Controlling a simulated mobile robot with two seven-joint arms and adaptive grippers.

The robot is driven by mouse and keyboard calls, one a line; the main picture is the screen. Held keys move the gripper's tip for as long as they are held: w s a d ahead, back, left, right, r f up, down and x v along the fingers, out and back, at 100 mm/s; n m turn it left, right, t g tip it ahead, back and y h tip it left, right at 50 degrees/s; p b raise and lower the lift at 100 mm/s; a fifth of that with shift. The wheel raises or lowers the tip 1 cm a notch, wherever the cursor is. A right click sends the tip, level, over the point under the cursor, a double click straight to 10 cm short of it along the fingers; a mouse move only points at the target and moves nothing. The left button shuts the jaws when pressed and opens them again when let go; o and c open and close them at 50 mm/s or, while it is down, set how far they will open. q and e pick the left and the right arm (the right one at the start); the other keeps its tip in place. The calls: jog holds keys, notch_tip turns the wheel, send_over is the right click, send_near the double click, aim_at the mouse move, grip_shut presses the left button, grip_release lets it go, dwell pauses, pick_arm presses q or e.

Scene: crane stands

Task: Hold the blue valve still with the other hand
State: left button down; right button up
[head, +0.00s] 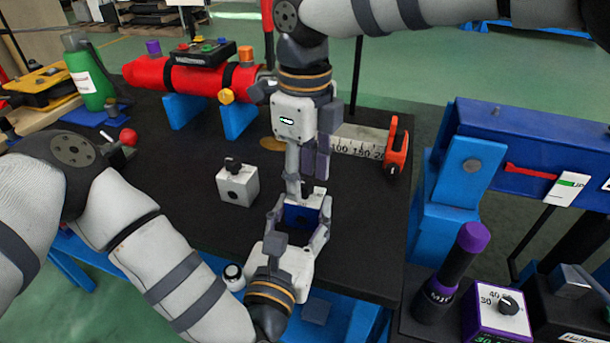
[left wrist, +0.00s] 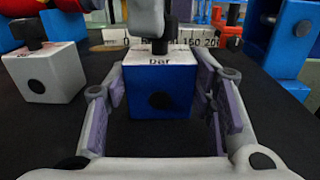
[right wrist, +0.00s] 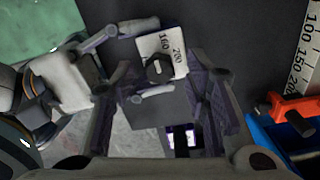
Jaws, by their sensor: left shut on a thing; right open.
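The blue valve (head: 301,214) is a small block with blue sides, a white top and a black knob. It stands on the black tabletop (head: 350,235). In the left wrist view the valve (left wrist: 160,90) sits upright between the two fingers of my left gripper (left wrist: 160,112), which is shut on its sides. In the right wrist view its white top with numbers and the dark knob (right wrist: 159,68) show. My right gripper (right wrist: 165,95) is open, pointing down just above the valve, with the knob seen between and beyond its fingers; it hides part of the valve in the head view.
A white valve block (head: 237,189) with a black knob stands to the left. Behind are a red cylinder (head: 190,78) on blue stands and a scale strip (head: 358,143) with an orange slider (head: 397,148). A blue beam (head: 530,150) stands right. The table front is mostly clear.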

jog(key=shift+f, duration=0.5)
grip_shut()
jog(key=shift+m, duration=2.9)
grip_release()
